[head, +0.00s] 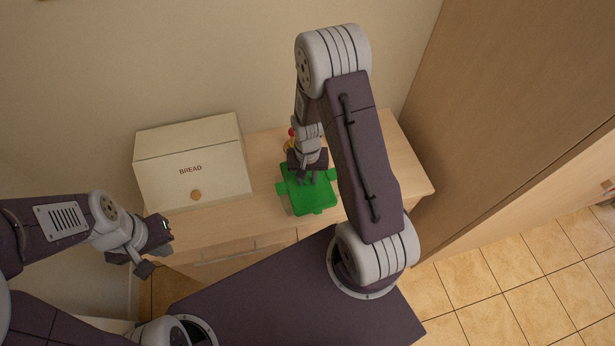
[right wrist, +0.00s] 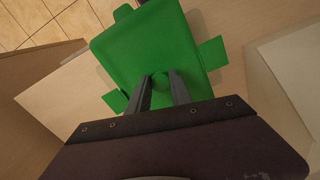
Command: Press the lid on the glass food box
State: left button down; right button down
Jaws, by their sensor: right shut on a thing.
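The green lid (head: 312,198) is a flat square with flaps sticking out at its edges. It is over the wooden cabinet top, and it fills the middle of the right wrist view (right wrist: 146,45). My right gripper (head: 308,180) points down at the lid. Its two fingers (right wrist: 160,84) are shut on a small green knob in the middle of the lid. My left gripper (head: 157,250) is open and empty, in front of the cabinet at the left.
A cream bread box (head: 218,165) stands left of the lid on the wooden cabinet (head: 262,160). A small red and yellow thing (head: 290,143) is behind the lid, partly hidden by my right arm. A tall wooden cupboard (head: 500,110) rises at the right.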

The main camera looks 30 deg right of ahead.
dwell(0.8)
jog(key=c, duration=0.6)
grip_release()
notch_tip(320, 180, up, 7)
jog(key=p, duration=0.6)
grip_shut()
